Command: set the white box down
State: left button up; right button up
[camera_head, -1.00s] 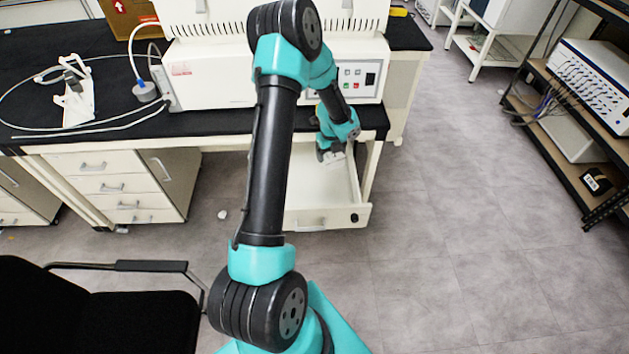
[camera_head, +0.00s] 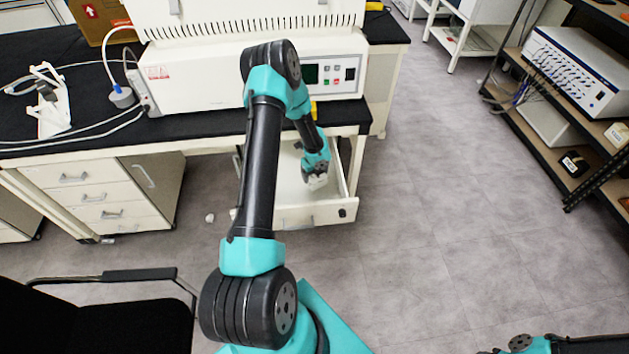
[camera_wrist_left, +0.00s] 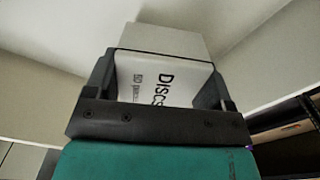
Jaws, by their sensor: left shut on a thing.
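The white box (camera_wrist_left: 165,75), with dark lettering reading "DISCS", fills the space between the jaws of my left gripper (camera_wrist_left: 160,85) in the left wrist view. The gripper is shut on it. In the head view my left gripper (camera_head: 316,178) is over the open white drawer (camera_head: 305,214) under the bench, and only a small pale bit of the box shows at its tips. I cannot tell whether the box touches the drawer floor. My right gripper is not in view; only part of my right arm shows at the bottom right.
The white freeze dryer (camera_head: 200,80) stands on the black bench top (camera_head: 60,120) above the drawer. A chair (camera_head: 90,310) is at the lower left. A shelf with a blue and white instrument (camera_head: 580,70) is at the right. The grey floor (camera_head: 440,230) between is clear.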

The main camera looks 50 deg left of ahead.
aim_at(315, 180)
pick_arm(q)
jog(key=shift+f, duration=2)
jog(key=shift+f, duration=0.1)
jog(key=o, duration=0.9)
notch_tip(315, 180, up, 12)
jog(key=shift+r, duration=0.15)
